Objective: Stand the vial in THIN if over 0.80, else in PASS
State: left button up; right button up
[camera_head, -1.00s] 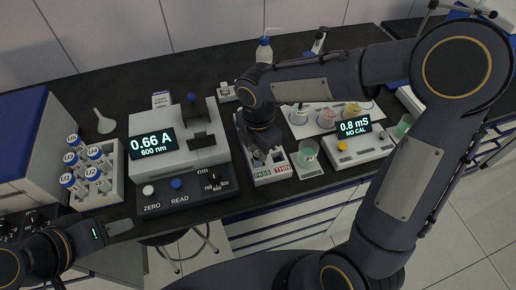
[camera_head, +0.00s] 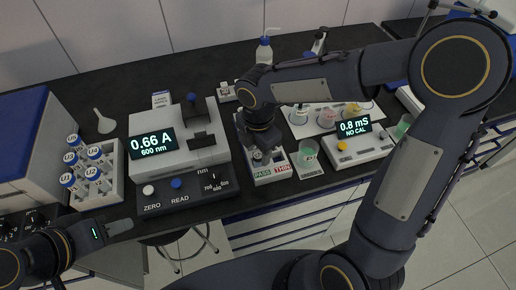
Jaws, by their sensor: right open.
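The spectrophotometer (camera_head: 172,150) has a lit display reading 0.66 A at 600 nm. A small white rack (camera_head: 270,178) in front of its right side carries a green PASS label (camera_head: 262,174) on the left and a red THIN label (camera_head: 283,169) on the right. My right gripper (camera_head: 261,153) is open, pointing down over the back of the PASS side. A small pale shape shows under its fingers; I cannot tell whether it is the vial. My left gripper (camera_head: 119,226) is low at the bench's front edge, away from the rack; its jaw gap is unclear.
A white rack (camera_head: 112,193) of several blue-capped vials stands left. A beaker (camera_head: 308,158) and a meter (camera_head: 357,145) reading 0.8 mS, NO CAL, stand right of the PASS/THIN rack. A control box with ZERO and READ buttons (camera_head: 180,197) lies in front of the spectrophotometer.

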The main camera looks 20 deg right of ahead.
aim_at(258, 155)
notch_tip(258, 155, up, 12)
jog(key=s+d+f+m+t+y, duration=0.1)
jog(key=s+d+m, duration=0.3)
jog(key=s+m, duration=0.4)
jog(key=s+d+f+m+t+y, duration=0.2)
jog(key=s+m, duration=0.6)
jog(key=m, duration=0.8)
jog(key=d+t, duration=0.2)
jog(key=d, duration=0.1)
jog(key=shift+f+m+t+y+p, duration=0.15)
jog(key=shift+m+t+y+p, duration=0.15)
jog(key=shift+y, duration=0.1)
jog(key=shift+s+d, duration=0.1)
